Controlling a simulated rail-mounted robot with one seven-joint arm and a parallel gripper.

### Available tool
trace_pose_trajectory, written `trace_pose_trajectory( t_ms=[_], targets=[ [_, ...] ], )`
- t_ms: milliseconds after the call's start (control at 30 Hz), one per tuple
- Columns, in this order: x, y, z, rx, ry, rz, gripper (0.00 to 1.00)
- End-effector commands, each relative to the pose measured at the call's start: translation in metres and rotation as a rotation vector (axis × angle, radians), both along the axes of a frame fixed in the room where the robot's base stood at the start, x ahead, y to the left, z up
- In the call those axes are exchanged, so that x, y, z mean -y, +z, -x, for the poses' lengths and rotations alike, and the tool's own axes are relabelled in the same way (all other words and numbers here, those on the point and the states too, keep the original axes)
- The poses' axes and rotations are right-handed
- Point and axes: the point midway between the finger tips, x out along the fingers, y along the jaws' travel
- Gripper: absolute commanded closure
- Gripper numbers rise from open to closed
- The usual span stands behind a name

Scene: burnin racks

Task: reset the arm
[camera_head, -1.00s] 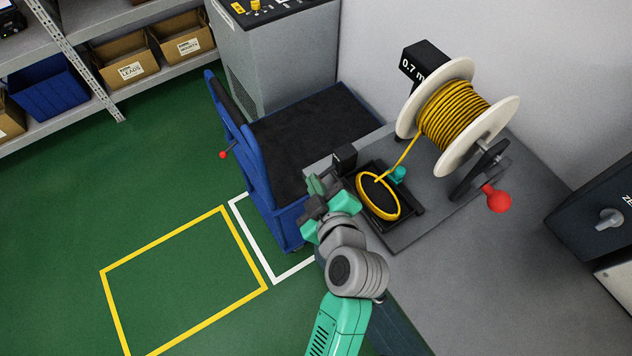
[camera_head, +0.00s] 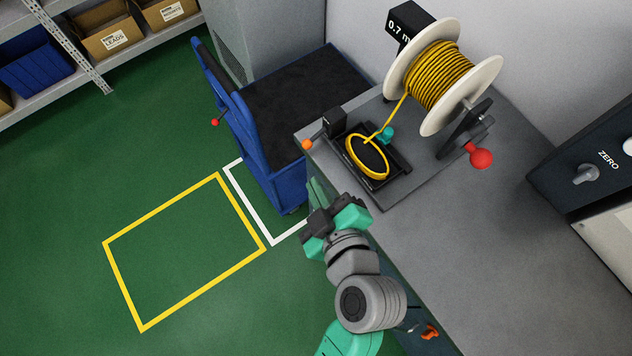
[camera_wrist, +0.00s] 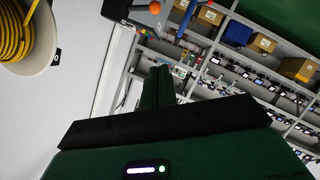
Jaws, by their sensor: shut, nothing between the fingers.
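My gripper (camera_head: 318,192) is at the left edge of the grey bench (camera_head: 440,230), in front of the cable tray, with nothing between its fingers. In the wrist view its shut fingers (camera_wrist: 158,82) point up toward the shelving, and the dark gripper body fills the lower part. My arm reaches in from the bottom of the head view. The gripper is apart from the yellow cable coil (camera_head: 367,157), which lies on the black tray (camera_head: 400,165).
A spool of yellow cable (camera_head: 436,75) stands on the bench, with a red knob (camera_head: 481,155). A dark box with a ZERO knob (camera_head: 585,174) is at right. A blue cart (camera_head: 270,165) stands left of the bench. The floor inside the yellow outline (camera_head: 185,255) is clear.

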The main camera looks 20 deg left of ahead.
Motion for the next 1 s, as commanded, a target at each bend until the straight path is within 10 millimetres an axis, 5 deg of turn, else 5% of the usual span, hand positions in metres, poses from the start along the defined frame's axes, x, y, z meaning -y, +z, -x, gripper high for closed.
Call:
trace_pose_trajectory(
  t_ms=[400,467,567,733,867,967,1000],
  targets=[
    [0.000,0.000,0.000,0.000,0.000,0.000,1.00],
    [0.003,0.018,-0.011,0.018,-0.037,-0.011,1.00],
    [0.014,0.081,-0.041,0.081,-0.175,-0.084,1.00],
    [0.037,0.234,-0.066,0.287,-0.415,-0.361,1.00],
    [0.051,0.350,-0.044,0.484,-0.493,-0.653,1.00],
    [0.061,0.432,-0.005,0.647,-0.481,-0.903,1.00],
    [0.064,0.473,0.002,0.668,-0.475,-0.949,1.00]
  ],
)
